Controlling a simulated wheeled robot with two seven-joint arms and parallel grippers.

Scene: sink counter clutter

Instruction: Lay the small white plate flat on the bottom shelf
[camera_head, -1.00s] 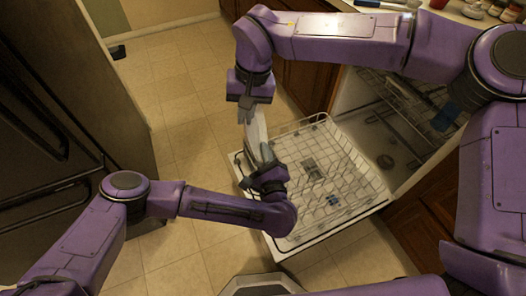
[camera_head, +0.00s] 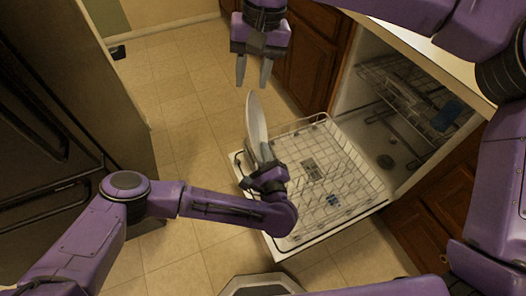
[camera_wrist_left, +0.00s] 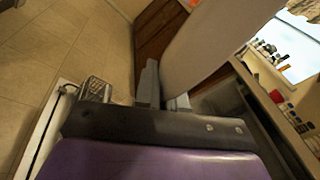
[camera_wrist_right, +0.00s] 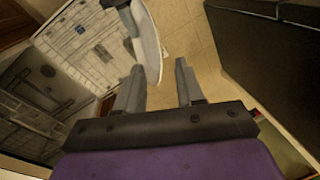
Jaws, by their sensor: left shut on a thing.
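The small white plate (camera_head: 257,122) stands on edge above the open dishwasher's left side. My left gripper (camera_head: 264,158) is shut on its lower end. In the left wrist view the plate (camera_wrist_left: 215,45) rises from between the fingers (camera_wrist_left: 165,95). My right gripper (camera_head: 254,72) is open and empty above the plate, apart from it. In the right wrist view its fingers (camera_wrist_right: 158,85) are spread, with the plate (camera_wrist_right: 148,45) beyond them to the left. The bottom shelf, a white wire rack (camera_head: 345,170), is pulled out over the lowered door.
The upper rack (camera_head: 405,95) is inside the dishwasher and holds a dark blue item (camera_head: 447,114). A small blue item (camera_head: 333,200) is in the bottom rack, whose middle looks mostly clear. A dark fridge (camera_head: 60,110) stands at the left. Tiled floor (camera_head: 190,110) lies between.

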